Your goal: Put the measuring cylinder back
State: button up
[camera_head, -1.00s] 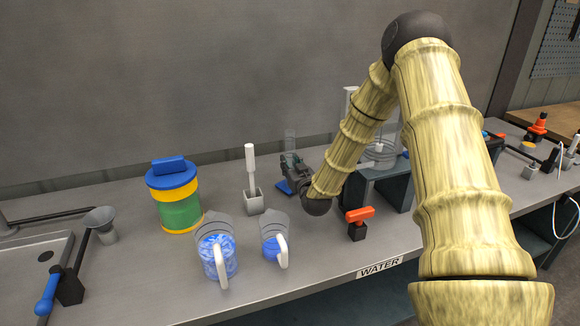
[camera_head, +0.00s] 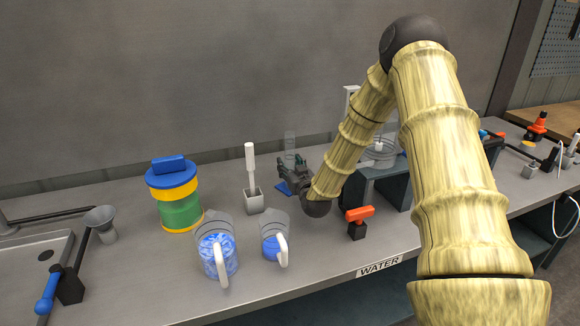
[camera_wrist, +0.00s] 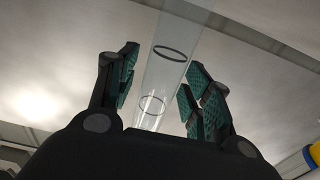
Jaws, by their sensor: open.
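The measuring cylinder (camera_head: 290,142) is a clear upright tube at the back of the bench. Its base seems to rest on a blue mat or foot (camera_head: 284,188), mostly hidden by my gripper. My gripper (camera_head: 290,165) is low at the back of the bench, around or just before the cylinder. In the wrist view my gripper (camera_wrist: 160,88) is open, with green-padded fingers apart on both sides. The cylinder (camera_wrist: 168,60) with dark rings runs up between them, and a gap shows at least on the left.
A white brush in a grey holder (camera_head: 254,200) stands left of my gripper. Two jugs of blue liquid (camera_head: 217,255) (camera_head: 271,245) stand in front. An orange-handled valve (camera_head: 358,222) and a dark stand (camera_head: 385,190) are to the right. A green-yellow tub (camera_head: 178,205) is at left.

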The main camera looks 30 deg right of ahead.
jog(key=shift+s+a, duration=0.1)
jog(key=shift+s, duration=0.2)
jog(key=b+v, duration=0.1)
jog(key=v, duration=1)
jog(key=shift+s, duration=0.2)
jog(key=shift+a+r, duration=0.1)
jog(key=shift+r, duration=0.05)
